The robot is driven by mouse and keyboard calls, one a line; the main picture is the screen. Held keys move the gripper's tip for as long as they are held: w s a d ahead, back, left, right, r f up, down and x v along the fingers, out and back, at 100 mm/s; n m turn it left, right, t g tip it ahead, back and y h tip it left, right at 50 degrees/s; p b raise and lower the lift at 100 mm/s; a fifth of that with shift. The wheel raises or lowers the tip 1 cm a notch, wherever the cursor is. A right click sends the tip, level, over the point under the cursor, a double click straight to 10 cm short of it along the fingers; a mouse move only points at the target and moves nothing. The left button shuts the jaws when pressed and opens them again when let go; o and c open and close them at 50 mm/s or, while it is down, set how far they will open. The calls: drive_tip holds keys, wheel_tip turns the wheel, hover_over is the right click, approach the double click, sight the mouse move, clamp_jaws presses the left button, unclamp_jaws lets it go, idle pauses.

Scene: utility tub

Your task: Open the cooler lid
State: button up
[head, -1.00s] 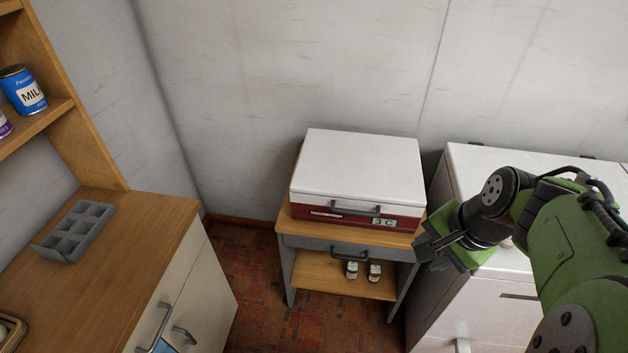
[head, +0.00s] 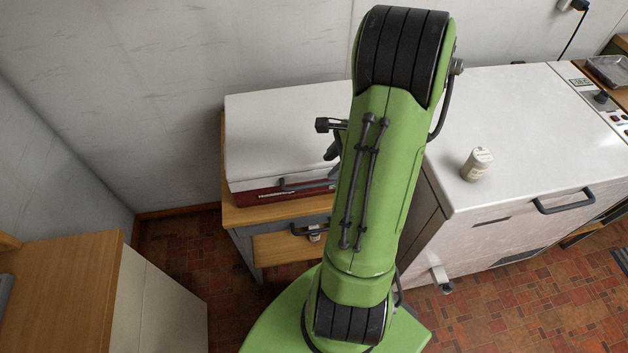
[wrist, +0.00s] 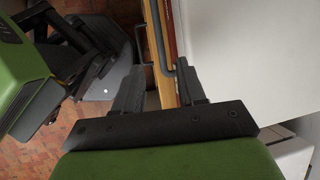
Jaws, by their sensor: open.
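The cooler has a white lid (head: 280,125) and a red front (head: 265,196). It sits shut on a small wooden-topped stand, and my arm hides its right part in the head view. A dark handle (head: 305,184) shows on its front. In the wrist view the white lid (wrist: 245,55) fills the right side. The dark handle (wrist: 158,40) runs down into the space between the fingers of my gripper (wrist: 160,78). My gripper is open, with a finger on each side of the handle's lower end; contact cannot be told. In the head view my arm mostly hides it.
A wooden-topped cabinet (head: 70,285) is at left. Red tiled floor lies between.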

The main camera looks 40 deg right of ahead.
sight(314, 184)
drive_tip(key=b+x, duration=0.2)
drive_tip(key=x, duration=0.7)
drive_tip(key=shift+w+a+f, duration=0.1)
drive_tip(key=shift+w+f, duration=0.05)
drive_tip(key=shift+f, duration=0.15)
drive_tip(key=shift+c, duration=0.3)
drive_tip(key=shift+r, duration=0.1)
clamp_jaws()
